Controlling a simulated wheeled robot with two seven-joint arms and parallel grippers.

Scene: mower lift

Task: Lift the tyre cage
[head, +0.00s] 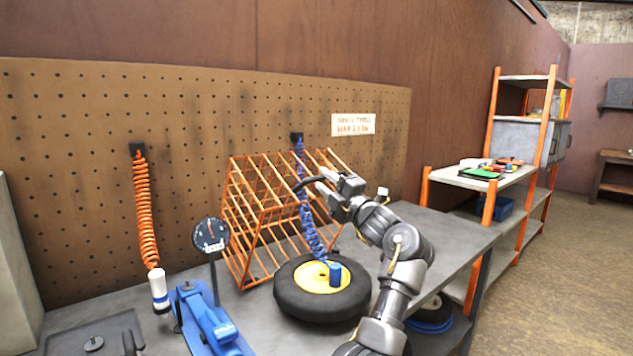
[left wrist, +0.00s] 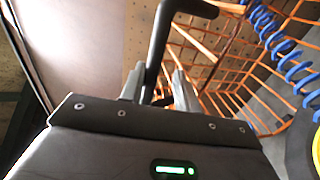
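The tyre cage (head: 262,197) is a box of orange bars at the back of the bench. It sits tilted, with a black bent handle (head: 308,181) on its upper right side. My left gripper (head: 322,181) is at this handle. In the left wrist view, the handle (left wrist: 160,45) runs down between the two grey fingers of my left gripper (left wrist: 158,82). I cannot tell whether both fingers press on it. A black tyre with a yellow hub (head: 300,306) lies flat on the bench in front of the cage. My right gripper is not in view.
A blue coiled hose (head: 308,215) hangs in front of the cage down to the tyre. An orange coiled hose (head: 146,215), a dial gauge (head: 210,234) and a blue tool (head: 205,322) are at left. A pegboard (head: 190,110) stands close behind. Shelves (head: 480,180) stand at right.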

